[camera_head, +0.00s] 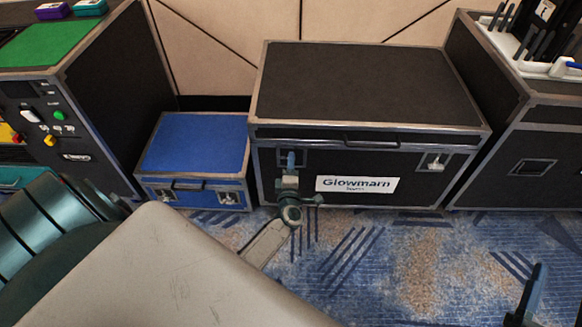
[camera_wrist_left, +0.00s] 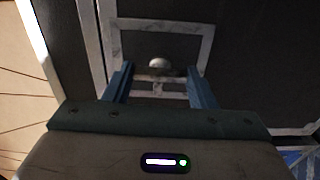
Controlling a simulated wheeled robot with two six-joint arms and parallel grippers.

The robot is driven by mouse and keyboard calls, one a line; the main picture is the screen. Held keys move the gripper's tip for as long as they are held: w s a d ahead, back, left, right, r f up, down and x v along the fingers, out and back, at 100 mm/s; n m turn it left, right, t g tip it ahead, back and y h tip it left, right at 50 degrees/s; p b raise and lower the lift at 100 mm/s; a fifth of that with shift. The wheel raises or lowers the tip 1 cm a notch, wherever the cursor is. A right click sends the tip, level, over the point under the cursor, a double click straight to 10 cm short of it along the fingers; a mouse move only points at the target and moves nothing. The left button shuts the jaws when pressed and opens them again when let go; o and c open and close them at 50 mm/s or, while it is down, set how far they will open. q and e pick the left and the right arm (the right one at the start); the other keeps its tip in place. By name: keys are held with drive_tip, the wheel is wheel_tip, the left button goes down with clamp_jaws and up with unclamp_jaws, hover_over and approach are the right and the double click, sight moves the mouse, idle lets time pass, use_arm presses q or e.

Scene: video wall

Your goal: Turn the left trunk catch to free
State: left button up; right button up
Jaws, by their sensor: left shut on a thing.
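The black trunk (camera_head: 365,85) with a "Glowmarn" label (camera_head: 357,184) stands against the wall, its lid closed. My left gripper (camera_head: 291,160) is at the left of its front face, shut on the left trunk catch (camera_wrist_left: 160,65), which the gripper hides in the head view. In the left wrist view, the catch's metal piece sits between the two blue fingers, inside a pale metal frame. The right trunk catch (camera_head: 433,162) shows free of any gripper. My right gripper (camera_head: 526,298) is partly in view at the lower right, away from the trunk; its opening is unclear.
A smaller blue case (camera_head: 195,143) stands left of the trunk. A black cabinet (camera_head: 110,75) with buttons is at far left. Another black case (camera_head: 535,160) holding tools in a white tray is close on the right. Patterned carpet (camera_head: 400,255) lies clear in front.

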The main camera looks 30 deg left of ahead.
use_arm(q)
drive_tip(key=shift+f, duration=0.1)
use_arm(e)
drive_tip(key=shift+r, duration=0.25)
use_arm(q)
drive_tip(key=o, duration=1)
drive_tip(key=v, duration=1.1)
drive_tip(key=shift+a+p, duration=0.15)
drive_tip(key=shift+p, duration=0.2)
use_arm(e)
wheel_tip(320, 180, down, 4)
drive_tip(key=shift+f+g, duration=0.1)
drive_tip(key=shift+g, duration=1)
